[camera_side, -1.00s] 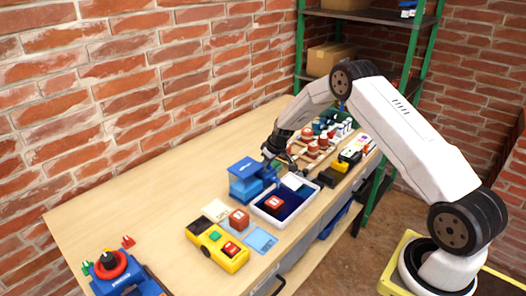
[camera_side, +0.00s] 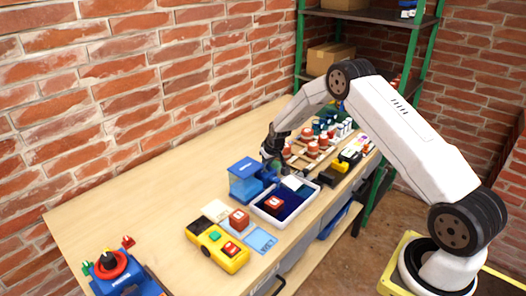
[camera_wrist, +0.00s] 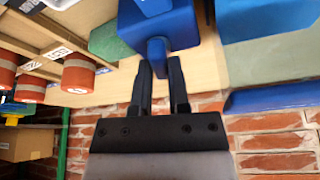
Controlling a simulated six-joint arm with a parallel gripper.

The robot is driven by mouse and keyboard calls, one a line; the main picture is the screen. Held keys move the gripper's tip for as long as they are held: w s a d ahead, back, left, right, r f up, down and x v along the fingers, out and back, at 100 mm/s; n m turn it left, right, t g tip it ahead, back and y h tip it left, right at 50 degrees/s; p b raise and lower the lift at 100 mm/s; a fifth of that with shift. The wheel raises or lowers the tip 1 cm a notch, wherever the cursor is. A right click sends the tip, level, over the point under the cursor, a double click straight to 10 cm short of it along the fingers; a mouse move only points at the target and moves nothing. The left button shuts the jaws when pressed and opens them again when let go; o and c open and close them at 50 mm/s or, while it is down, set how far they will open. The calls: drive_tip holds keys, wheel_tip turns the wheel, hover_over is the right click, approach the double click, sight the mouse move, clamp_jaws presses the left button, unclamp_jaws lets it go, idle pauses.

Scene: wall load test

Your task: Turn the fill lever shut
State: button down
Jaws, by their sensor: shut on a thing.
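The fill lever (camera_wrist: 157,50) is a short blue handle hanging from a blue valve block (camera_wrist: 165,20) in the wrist view. My gripper (camera_wrist: 160,70) has its two black fingers on either side of the lever and is shut on it. In the side view, my gripper (camera_side: 271,160) is at the back right of a blue unit with a see-through tank (camera_side: 245,186). The gripper and arm hide the lever there, so its exact angle cannot be told.
Bottles and racks crowd the right; the bench's left middle is clear.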

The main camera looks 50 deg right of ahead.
drive_tip(key=shift+s, duration=0.1)
drive_tip(key=c, duration=0.6)
unclamp_jaws()
drive_tip(key=v, duration=0.7)
drive_tip(key=shift+r, duration=0.35)
drive_tip(key=shift+s, duration=0.1)
